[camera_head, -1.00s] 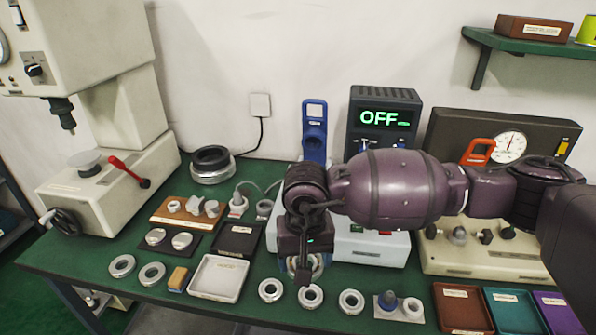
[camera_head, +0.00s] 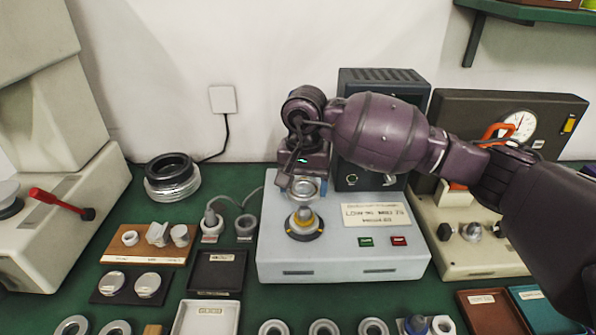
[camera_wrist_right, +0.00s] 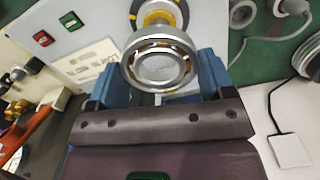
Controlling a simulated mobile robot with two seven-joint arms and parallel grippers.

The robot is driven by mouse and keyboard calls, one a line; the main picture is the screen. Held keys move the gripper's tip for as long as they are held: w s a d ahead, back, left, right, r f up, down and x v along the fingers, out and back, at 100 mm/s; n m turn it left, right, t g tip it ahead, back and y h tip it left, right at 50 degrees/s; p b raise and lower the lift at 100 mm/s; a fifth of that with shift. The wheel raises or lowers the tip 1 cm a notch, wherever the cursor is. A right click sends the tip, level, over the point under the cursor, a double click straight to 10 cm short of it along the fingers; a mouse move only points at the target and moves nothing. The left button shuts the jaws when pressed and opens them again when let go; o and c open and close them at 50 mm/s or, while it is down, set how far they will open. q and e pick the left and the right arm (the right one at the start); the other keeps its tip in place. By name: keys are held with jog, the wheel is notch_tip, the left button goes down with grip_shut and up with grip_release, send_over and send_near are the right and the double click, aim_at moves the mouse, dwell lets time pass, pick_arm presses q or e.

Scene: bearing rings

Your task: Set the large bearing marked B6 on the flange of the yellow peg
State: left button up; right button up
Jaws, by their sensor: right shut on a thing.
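My right gripper (camera_head: 301,189) is shut on a large silver bearing (camera_head: 304,192), which shows between the blue fingers (camera_wrist_right: 162,78) in the right wrist view. The bearing (camera_wrist_right: 160,60) has a shiny ring face; I cannot read a B6 mark on it. The yellow peg (camera_head: 304,222) stands upright on a pale blue-grey box, with a metal top and a dark and yellow flange around its foot. The held bearing is above and apart from the peg in the head view. In the wrist view the bearing partly covers the peg (camera_wrist_right: 158,13). My left gripper is not in view.
The box (camera_head: 278,258) carries a label plate, a green button (camera_head: 366,242) and a red button (camera_head: 399,241). A dark meter unit (camera_head: 372,100) stands behind it. Stacked large rings (camera_head: 172,178) and trays lie to the left. Several small rings lie along the front.

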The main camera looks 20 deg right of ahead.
jog(key=shift+w+d+r, duration=0.2)
jog(key=shift+f, duration=0.5)
jog(key=shift+w+d+f+b, duration=0.1)
jog(key=shift+f+b, duration=0.1)
jog(key=shift+f, duration=0.25)
jog(key=shift+w+d+f+b, duration=0.1)
jog(key=shift+f+b, duration=0.05)
jog(key=shift+f, duration=0.55)
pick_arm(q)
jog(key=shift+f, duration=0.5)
pick_arm(e)
jog(key=shift+s+a+f, duration=0.1)
jog(key=shift+a+f, duration=0.05)
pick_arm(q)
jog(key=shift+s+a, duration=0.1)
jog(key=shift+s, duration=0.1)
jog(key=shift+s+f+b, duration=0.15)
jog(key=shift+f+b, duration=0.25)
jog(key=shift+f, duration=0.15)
